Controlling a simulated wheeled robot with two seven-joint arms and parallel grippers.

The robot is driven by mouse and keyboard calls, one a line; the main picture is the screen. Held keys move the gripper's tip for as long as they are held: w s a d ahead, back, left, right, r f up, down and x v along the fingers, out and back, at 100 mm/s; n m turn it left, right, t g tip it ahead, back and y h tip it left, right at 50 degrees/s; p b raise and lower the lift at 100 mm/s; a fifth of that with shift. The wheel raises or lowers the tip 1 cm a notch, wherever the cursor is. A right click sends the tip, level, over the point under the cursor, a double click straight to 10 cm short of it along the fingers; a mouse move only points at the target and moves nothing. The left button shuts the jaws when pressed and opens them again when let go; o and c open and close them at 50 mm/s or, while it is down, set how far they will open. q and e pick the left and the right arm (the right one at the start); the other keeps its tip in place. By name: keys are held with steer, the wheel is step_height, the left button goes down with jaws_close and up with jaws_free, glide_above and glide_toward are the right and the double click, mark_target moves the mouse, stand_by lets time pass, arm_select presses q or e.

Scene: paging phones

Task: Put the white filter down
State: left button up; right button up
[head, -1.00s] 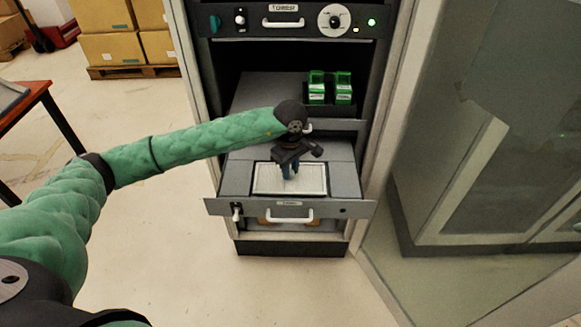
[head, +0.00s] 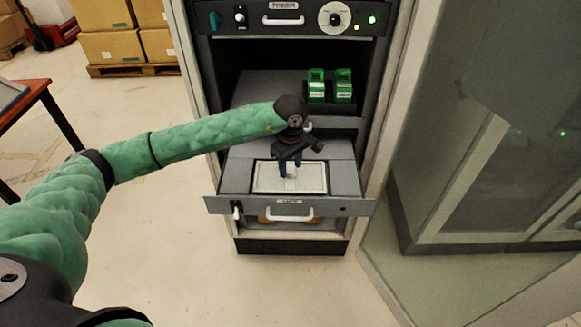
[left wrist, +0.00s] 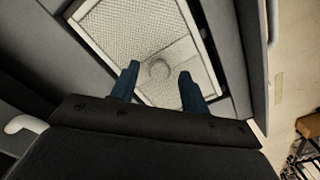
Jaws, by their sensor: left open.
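The white filter (head: 306,177) is a flat framed rectangle with a mesh face. It lies in the recess of the pulled-out grey drawer (head: 236,178) of the tower. A small round knob stands at its middle and shows in the left wrist view (left wrist: 159,69). My left gripper (head: 284,178) is just above the filter with its blue fingers pointing down. In the left wrist view its fingertips (left wrist: 158,70) are spread apart on either side of the knob, with nothing gripped. My right gripper is not in view.
Two green boxes (head: 316,86) stand on a dark tray on the shelf behind the drawer. A control panel (head: 290,20) is above. A glass-fronted cabinet (head: 480,130) is on the right. An orange-edged table (head: 40,100) is at the left; the floor between is clear.

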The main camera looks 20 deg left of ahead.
mark_target(291, 170)
arm_select(q)
step_height(291, 170, up, 11)
steer(key=b, duration=0.2)
steer(key=shift+b, duration=0.35)
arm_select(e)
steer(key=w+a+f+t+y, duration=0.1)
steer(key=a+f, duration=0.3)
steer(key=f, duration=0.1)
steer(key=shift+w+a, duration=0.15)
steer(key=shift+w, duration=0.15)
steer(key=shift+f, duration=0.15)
